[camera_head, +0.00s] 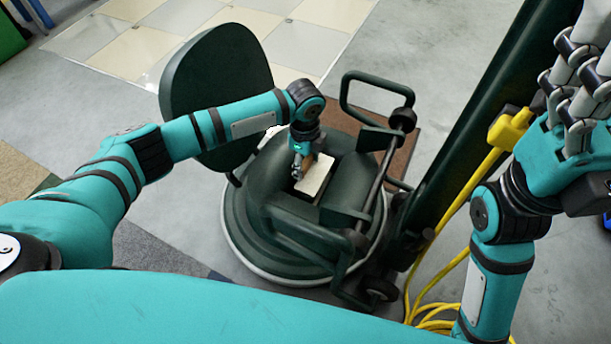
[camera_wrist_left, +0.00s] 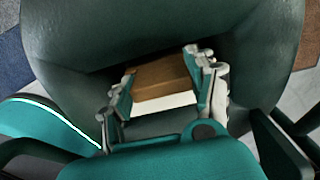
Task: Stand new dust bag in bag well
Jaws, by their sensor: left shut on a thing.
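The dust bag (camera_head: 316,176) is a small block with a cream face and brown sides. My left gripper (camera_head: 304,166) is shut on it, over the dark bag well in the top of the green floor machine (camera_head: 255,225). In the left wrist view the brown side of the bag (camera_wrist_left: 163,78) and a pale strip show between the two fingers (camera_wrist_left: 165,88). The bag looks tilted. Its lower part is hidden, and I cannot tell if it touches the well floor. My right gripper (camera_head: 578,90) is raised at the upper right, away from the machine; its jaw opening is unclear.
A raised dark green panel (camera_head: 212,85) stands behind my left forearm. The machine's loop handle (camera_head: 378,95) and crossbar (camera_head: 385,160) are right of the well. A thick dark green post (camera_head: 470,130) and yellow cable (camera_head: 450,215) lie farther right. Open floor shows at upper right.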

